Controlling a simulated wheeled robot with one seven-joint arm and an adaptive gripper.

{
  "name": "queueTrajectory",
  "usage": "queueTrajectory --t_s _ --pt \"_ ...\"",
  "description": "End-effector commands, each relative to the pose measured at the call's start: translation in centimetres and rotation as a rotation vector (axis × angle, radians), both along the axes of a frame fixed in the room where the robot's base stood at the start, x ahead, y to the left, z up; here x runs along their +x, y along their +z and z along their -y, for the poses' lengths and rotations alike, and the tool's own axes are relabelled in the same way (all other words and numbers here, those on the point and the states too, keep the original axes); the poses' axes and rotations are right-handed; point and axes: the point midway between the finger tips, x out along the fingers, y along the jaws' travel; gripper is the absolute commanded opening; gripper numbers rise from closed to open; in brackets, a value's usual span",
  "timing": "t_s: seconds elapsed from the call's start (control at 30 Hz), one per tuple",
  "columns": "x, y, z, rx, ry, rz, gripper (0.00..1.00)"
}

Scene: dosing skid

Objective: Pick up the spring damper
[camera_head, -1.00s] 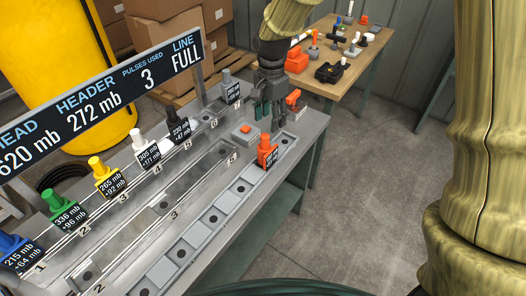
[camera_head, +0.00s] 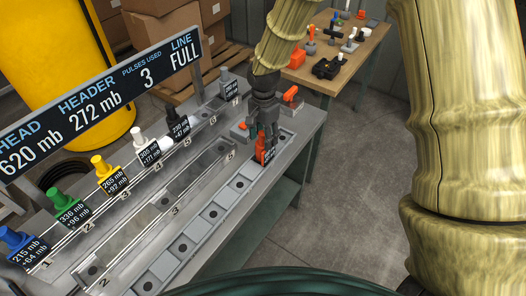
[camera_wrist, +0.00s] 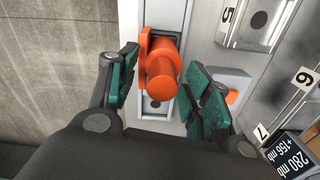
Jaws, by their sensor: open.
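An orange part with a rounded cylindrical body and a flat side plate, which I take to be the spring damper (camera_head: 263,155), stands in the row of grey sockets along the front of the bench. A dark label shows on it. In the wrist view the orange part (camera_wrist: 162,68) lies between the green-padded fingers. My gripper (camera_head: 265,134) is open and points down around its upper end. Gaps show on both sides, and I see no grip on it. The fingers hide part of its top in the head view.
The bench (camera_head: 131,205) carries a line of coloured valves, including a yellow one (camera_head: 104,170), and a long readout sign (camera_head: 105,97) behind. Another orange-topped piece (camera_head: 290,94) and a grey block with an orange button (camera_head: 240,131) stand close to my gripper.

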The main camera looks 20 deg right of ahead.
Motion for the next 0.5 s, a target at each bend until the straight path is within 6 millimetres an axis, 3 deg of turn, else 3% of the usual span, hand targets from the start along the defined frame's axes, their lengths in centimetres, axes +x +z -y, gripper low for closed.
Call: queueTrajectory --t_s 0.37,0.5 --pt "0.02 -0.53 -0.01 0.001 -0.001 0.002 0.48" --pt "0.01 -0.52 0.0 0.0 0.0 0.001 0.22"
